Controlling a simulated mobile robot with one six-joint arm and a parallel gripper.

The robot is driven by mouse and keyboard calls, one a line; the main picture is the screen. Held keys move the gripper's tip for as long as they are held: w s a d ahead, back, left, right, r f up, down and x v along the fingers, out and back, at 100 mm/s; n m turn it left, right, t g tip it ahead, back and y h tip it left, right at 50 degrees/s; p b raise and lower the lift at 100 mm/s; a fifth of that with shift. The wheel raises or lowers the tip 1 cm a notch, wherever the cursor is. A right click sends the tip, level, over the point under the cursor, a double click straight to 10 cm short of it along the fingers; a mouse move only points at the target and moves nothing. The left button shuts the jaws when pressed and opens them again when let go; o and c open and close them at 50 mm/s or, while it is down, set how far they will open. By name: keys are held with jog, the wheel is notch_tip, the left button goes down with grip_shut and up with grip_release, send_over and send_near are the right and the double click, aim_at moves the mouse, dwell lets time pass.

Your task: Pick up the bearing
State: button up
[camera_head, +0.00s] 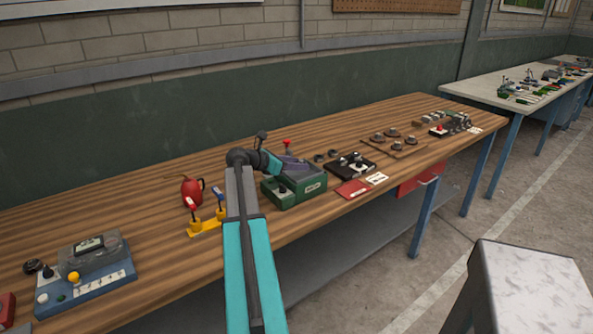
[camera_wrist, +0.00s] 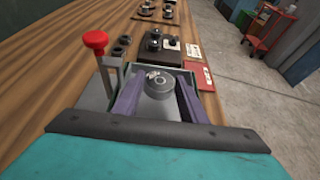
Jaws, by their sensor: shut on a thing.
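In the wrist view, a round grey metal piece with a dark centre, which looks like the bearing (camera_wrist: 160,88), sits between the two purple fingers of my gripper (camera_wrist: 157,84). The fingers are shut on its sides. Its lower part is hidden, so I cannot tell whether it still touches what is beneath. In the head view my gripper (camera_head: 294,166) is over a green device (camera_head: 312,189) on the wooden bench; the bearing is not clear there.
A red-knobbed lever (camera_wrist: 95,42) stands close left of my gripper. A black fixture (camera_head: 351,165), a red card (camera_head: 352,189) and several round parts lie to the right on the bench (camera_head: 150,220). A red kettle-like can (camera_head: 191,191) and a yellow-based stand (camera_head: 205,228) are left.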

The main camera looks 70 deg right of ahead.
jog(key=shift+r+b, duration=0.3)
jog(key=shift+r, duration=3.3)
jog(key=shift+s, duration=0.15)
